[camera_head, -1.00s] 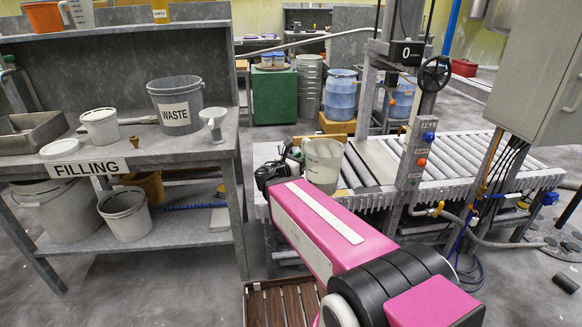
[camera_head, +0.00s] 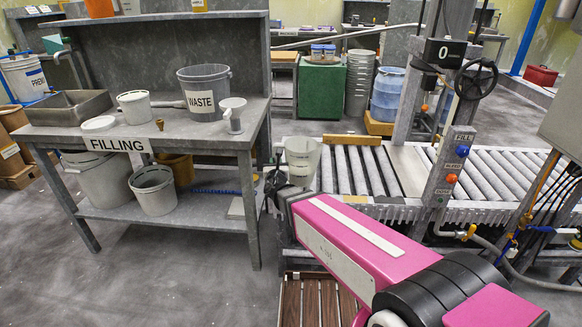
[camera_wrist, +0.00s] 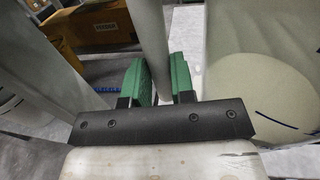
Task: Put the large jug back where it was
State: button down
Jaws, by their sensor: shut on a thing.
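The large jug (camera_head: 302,163) is pale and translucent. In the head view it is held up in front of the left end of the roller conveyor, just right of the filling bench. In the wrist view, the green fingers of my gripper (camera_wrist: 160,82) stand on both sides of the jug's pale upright handle (camera_wrist: 152,40), shut on it. The jug's body (camera_wrist: 258,70) fills the right of that view. In the head view my gripper (camera_head: 277,182) is dark and partly hidden behind my pink arm.
The roller conveyor (camera_head: 345,170) and fill post (camera_head: 448,170) stand right.

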jog(key=w+a+f, duration=0.2)
jog(key=w, duration=0.6)
jog(key=w+a+f+y, duration=0.1)
jog(key=w+a+f, duration=0.1)
jog(key=w, duration=0.7)
jog(key=shift+w+a+f+n, duration=0.2)
jog(key=shift+w+a+n, duration=0.05)
jog(key=shift+a+n, duration=0.15)
jog(key=shift+f, duration=0.1)
jog(key=c, duration=1)
grip_release()
jog(key=shift+o, duration=0.2)
jog(key=s, duration=0.4)
jog(key=s+d, duration=0.1)
jog(key=s, duration=0.3)
jog(key=s+d, duration=0.1)
jog(key=s, duration=0.3)
